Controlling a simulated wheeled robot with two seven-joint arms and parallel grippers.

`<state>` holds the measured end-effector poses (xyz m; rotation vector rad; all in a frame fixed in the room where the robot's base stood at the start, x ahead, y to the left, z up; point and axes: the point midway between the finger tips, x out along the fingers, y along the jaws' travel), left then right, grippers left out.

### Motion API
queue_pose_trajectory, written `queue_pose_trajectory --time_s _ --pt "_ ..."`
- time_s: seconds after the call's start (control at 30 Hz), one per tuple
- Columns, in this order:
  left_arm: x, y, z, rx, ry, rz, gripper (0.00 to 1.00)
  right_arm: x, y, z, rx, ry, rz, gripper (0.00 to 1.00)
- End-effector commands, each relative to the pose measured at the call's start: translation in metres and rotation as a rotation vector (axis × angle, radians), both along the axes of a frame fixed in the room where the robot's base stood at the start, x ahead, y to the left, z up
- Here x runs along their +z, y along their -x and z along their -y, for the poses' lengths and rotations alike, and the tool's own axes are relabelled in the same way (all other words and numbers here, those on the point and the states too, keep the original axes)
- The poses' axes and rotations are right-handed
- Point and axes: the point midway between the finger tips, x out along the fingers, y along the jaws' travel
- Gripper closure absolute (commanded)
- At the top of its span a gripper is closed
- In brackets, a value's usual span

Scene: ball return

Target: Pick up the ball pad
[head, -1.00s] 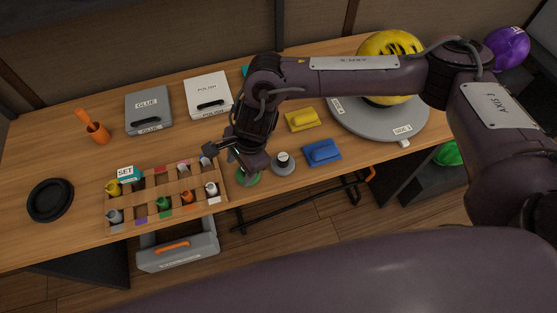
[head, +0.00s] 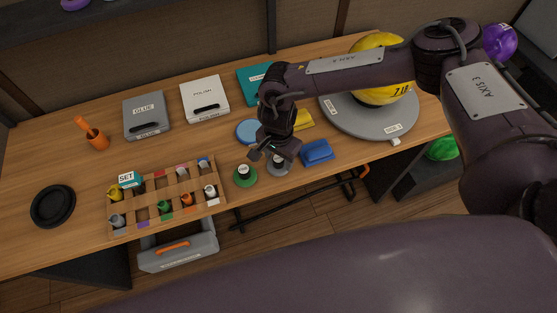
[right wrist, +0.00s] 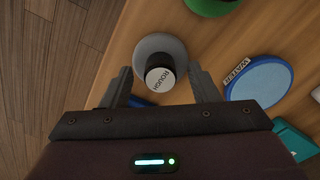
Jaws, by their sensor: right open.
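A grey round pad (head: 279,168) with a dark-banded, white-topped knob is on the table near the front edge. In the right wrist view its knob reads ROUGH (right wrist: 160,78) and the grey disc (right wrist: 160,45) shows around it. My right gripper (head: 270,156) is open above this pad; in the right wrist view its fingers (right wrist: 160,84) stand on either side of the knob, apart from it. A similar green pad (head: 245,176) lies just to the left, and it also shows at the top of the right wrist view (right wrist: 210,5). My left gripper is not in view.
A blue block (head: 317,151) lies right of the pad and a blue disc (head: 248,131) behind it. A yellow ball (head: 372,94) sits on a grey turntable (head: 368,125). A wooden bottle rack (head: 150,209) stands to the left.

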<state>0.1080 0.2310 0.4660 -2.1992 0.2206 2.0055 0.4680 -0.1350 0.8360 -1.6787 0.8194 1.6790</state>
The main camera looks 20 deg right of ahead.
Motion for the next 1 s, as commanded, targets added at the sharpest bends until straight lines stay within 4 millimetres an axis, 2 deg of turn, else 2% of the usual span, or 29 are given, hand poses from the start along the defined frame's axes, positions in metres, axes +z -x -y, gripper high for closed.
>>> queue_pose_trajectory --time_s 0.2,0.23,0.5,0.6,0.87,1.0 --pt "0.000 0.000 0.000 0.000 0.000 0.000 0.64 -0.002 0.000 0.000 0.000 0.000 0.000 0.45" --pt "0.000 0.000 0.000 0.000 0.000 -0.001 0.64 -0.002 0.000 0.000 0.000 0.000 0.000 0.48" --pt "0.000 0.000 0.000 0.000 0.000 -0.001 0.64 -0.001 0.000 0.000 -0.001 0.000 0.000 0.83" --pt "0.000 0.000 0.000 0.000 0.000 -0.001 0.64 -0.001 0.000 0.000 -0.001 0.000 0.000 0.93" --pt "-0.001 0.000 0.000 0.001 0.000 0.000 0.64 0.000 0.000 0.000 -0.001 -0.001 0.001 0.93" --pt "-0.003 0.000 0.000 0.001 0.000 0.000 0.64 0.009 -0.001 0.000 -0.001 -0.001 0.001 0.93"
